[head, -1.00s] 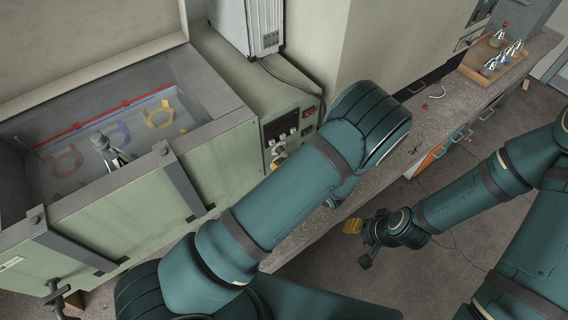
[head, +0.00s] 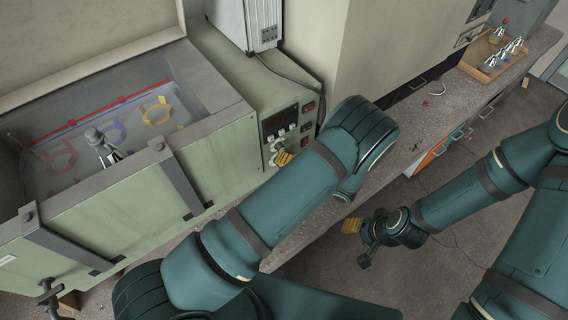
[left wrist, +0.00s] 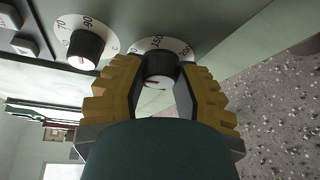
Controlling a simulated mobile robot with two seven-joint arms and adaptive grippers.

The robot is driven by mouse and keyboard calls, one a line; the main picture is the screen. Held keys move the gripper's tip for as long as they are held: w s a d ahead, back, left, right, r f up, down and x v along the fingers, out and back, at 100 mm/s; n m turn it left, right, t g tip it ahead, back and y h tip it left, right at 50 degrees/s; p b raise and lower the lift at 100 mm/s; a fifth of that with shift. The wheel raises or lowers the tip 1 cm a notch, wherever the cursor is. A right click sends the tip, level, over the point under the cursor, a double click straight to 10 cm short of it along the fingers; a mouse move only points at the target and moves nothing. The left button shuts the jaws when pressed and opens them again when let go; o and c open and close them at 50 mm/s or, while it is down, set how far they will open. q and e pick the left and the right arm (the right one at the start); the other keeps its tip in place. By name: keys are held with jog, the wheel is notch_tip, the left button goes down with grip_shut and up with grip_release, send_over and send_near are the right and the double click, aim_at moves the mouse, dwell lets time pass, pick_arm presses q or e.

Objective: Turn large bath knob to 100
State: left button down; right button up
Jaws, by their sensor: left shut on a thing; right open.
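The green bath's control panel (head: 268,105) faces the right side of the head view. In the left wrist view, a black knob with a pale face and a red mark (left wrist: 158,72) sits on a white dial (left wrist: 172,45), where 150 is readable near the top. My left gripper (left wrist: 160,88) has its yellow fingers on either side of this knob, shut on it. In the head view, my left gripper (head: 284,158) is at the lower panel, partly hidden by my arm. My right gripper (head: 359,239) is open and empty above the floor at the right.
A second black knob (left wrist: 86,47) with a white dial marked 70 and 90 is left of the gripped one. Switches and a display (head: 280,124) sit above. The open bath tank (head: 60,125) holds rings. A tray of flasks (head: 470,68) stands far right.

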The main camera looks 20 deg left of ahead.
pick_arm(q)
jog(key=shift+w+r+m+y, duration=0.1)
jog(key=shift+r+m+y, duration=0.05)
jog(key=shift+m+y, duration=0.25)
dwell(0.4)
jog(key=c, duration=0.7)
grip_release()
jog(key=shift+c, duration=0.2)
jog(key=shift+o, duration=0.6)
